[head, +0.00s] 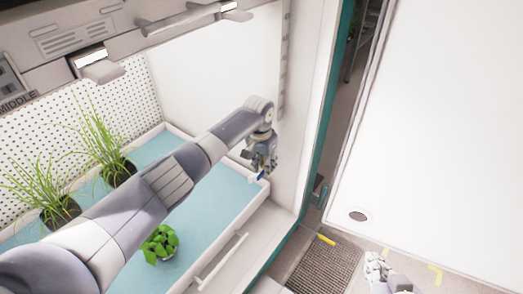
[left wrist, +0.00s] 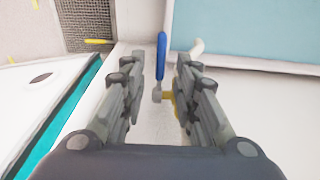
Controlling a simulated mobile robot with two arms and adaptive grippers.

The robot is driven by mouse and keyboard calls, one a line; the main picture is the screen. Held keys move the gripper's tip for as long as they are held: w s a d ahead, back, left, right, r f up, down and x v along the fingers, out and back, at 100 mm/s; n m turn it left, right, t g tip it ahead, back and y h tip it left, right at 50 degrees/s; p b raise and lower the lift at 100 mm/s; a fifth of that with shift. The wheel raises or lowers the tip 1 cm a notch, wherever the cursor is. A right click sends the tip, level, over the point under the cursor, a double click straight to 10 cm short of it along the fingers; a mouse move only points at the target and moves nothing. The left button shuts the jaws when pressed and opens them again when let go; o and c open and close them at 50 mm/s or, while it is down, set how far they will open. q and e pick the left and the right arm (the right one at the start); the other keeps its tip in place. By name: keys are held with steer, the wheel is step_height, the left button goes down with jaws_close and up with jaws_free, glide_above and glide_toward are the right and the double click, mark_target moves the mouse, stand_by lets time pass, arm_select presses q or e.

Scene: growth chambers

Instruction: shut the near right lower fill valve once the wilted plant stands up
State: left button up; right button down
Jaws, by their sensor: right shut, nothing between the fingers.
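My left gripper (head: 262,160) is at the right end of the tray, by the chamber's door side. In the left wrist view its two fingers (left wrist: 160,90) are open, with a valve between them. The valve has a blue lever (left wrist: 161,55) and a brass-yellow body (left wrist: 168,98); the fingers appear apart from it. In the head view a bit of blue (head: 261,178) shows just below the gripper. A small broad-leaved plant (head: 160,243) stands in the tray with its leaves spread, none clearly drooping. My right gripper (head: 388,276) is shut and empty at the lower right.
The white-rimmed tray (head: 226,258) has a blue-green floor. Two grassy plants in dark pots (head: 118,172) stand at its left, near a perforated wall (head: 60,135). A teal door edge (head: 316,160) and a white panel (head: 440,150) stand at right. A floor grate (head: 325,268) lies below.

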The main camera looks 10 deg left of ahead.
arm_select(q)
step_height(320, 180, up, 8)
steer(key=shift+s+a+r, duration=0.15)
steer(key=shift+s+a, duration=0.1)
steer(key=shift+s, duration=0.1)
